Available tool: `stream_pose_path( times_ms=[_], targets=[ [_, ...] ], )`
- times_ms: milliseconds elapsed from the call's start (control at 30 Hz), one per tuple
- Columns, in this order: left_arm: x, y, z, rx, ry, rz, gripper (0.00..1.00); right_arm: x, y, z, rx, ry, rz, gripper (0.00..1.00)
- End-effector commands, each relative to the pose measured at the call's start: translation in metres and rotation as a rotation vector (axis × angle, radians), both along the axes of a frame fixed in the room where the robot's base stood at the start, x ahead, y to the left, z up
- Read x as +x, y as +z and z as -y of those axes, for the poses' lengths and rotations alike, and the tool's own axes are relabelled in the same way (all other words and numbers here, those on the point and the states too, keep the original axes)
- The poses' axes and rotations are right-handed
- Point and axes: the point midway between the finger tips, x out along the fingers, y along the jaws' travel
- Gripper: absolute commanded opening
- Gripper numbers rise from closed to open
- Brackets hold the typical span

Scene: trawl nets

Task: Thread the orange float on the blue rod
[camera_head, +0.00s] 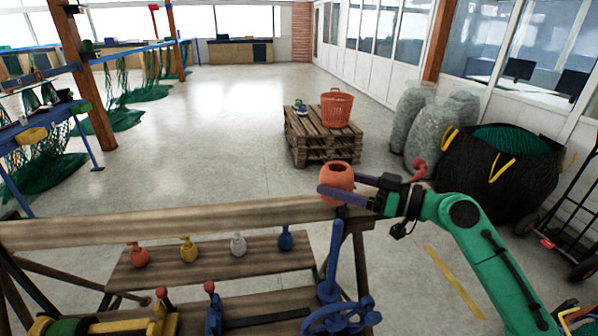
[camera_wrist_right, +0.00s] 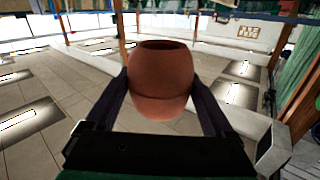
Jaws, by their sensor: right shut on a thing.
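The orange float (camera_head: 337,177) is a hollow, barrel-shaped piece with an open hole in its top. My right gripper (camera_head: 345,193) is shut on it and holds it roughly upright. The right wrist view shows the float (camera_wrist_right: 160,82) between the two dark fingers (camera_wrist_right: 158,108). The blue rod (camera_head: 333,262) stands upright at the right end of the wooden bench, with its top just below the float in the picture. The float is apart from the rod; the depth gap is hard to tell. My left gripper is in neither view.
A wooden beam (camera_head: 200,226) crosses behind the rod. A blue handwheel (camera_head: 338,316) sits at the rod's foot. Red, yellow, grey and blue small floats stand on a plank (camera_head: 210,264) to the left. A pallet stack (camera_head: 318,140) with an orange basket (camera_head: 337,107) stands beyond on open floor.

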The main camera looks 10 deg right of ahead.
Motion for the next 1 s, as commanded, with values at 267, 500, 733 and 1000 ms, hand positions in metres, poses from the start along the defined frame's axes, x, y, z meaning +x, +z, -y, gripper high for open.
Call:
stream_pose_path(
  times_ms=[267,500,733,1000],
  targets=[
    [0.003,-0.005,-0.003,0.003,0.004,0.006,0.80,0.000,-0.007,0.001,0.001,0.001,-0.001,0.31],
    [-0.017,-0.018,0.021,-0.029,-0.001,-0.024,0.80,0.000,-0.028,0.001,0.000,0.001,-0.002,0.31],
    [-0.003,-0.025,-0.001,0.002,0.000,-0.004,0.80,-0.001,-0.049,0.002,0.001,0.001,-0.002,0.31],
    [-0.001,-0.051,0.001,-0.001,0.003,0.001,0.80,-0.001,-0.070,0.002,0.001,0.001,0.001,0.31]
  ],
)
